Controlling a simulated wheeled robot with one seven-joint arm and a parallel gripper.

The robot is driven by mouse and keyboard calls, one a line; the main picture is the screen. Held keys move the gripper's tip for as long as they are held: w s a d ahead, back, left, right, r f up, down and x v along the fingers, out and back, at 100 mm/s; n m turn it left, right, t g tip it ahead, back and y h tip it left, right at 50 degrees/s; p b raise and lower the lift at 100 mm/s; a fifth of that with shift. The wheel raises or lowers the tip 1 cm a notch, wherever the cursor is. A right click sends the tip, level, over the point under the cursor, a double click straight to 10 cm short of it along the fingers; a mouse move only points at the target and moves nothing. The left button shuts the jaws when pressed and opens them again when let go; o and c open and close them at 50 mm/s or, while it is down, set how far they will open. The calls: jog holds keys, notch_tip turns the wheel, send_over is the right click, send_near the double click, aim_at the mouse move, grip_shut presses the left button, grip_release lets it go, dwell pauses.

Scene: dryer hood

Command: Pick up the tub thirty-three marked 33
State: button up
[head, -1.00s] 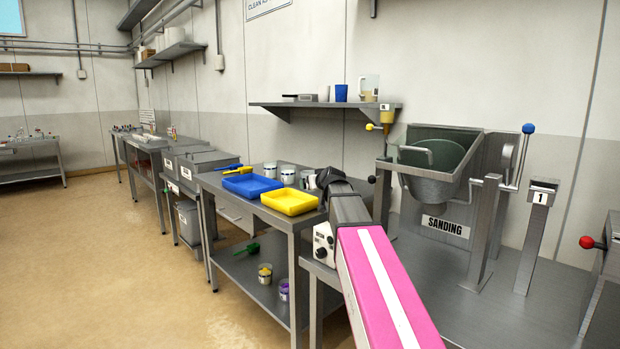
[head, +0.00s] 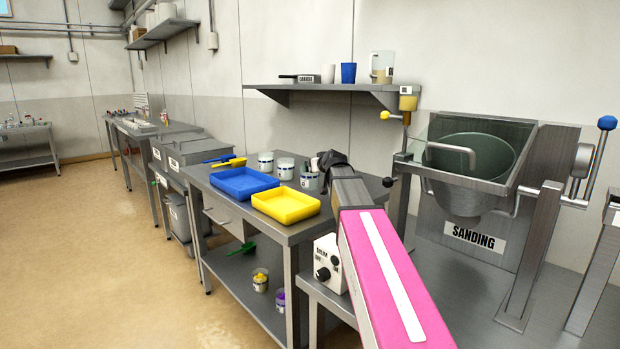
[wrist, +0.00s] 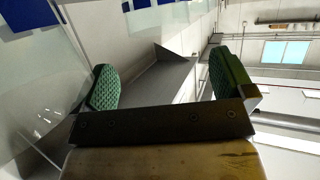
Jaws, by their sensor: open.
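Several pale tubs with blue bands stand at the back of the steel table: a left tub (head: 265,162), a middle tub (head: 285,168) and a right tub (head: 309,181). Their numbers are too small to read, so I cannot tell which is marked 33. My gripper (wrist: 165,82) is open, its green pads apart with nothing between them. In the head view it is a dark shape (head: 331,162) near the right tub, partly hidden by my arm. A clear container with blue marking (wrist: 45,85) is close at the left of the wrist view, outside the pads.
A blue tray (head: 244,184) and a yellow tray (head: 286,205) lie at the table's front. Tubs with yellow (head: 260,280) and purple contents stand on the lower shelf. A wall shelf (head: 320,92) hangs above. The sanding machine (head: 470,190) stands at right.

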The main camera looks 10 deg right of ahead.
aim_at(310, 177)
jog(key=x, duration=0.9)
jog(key=shift+w, duration=0.2)
jog(key=c, duration=0.6)
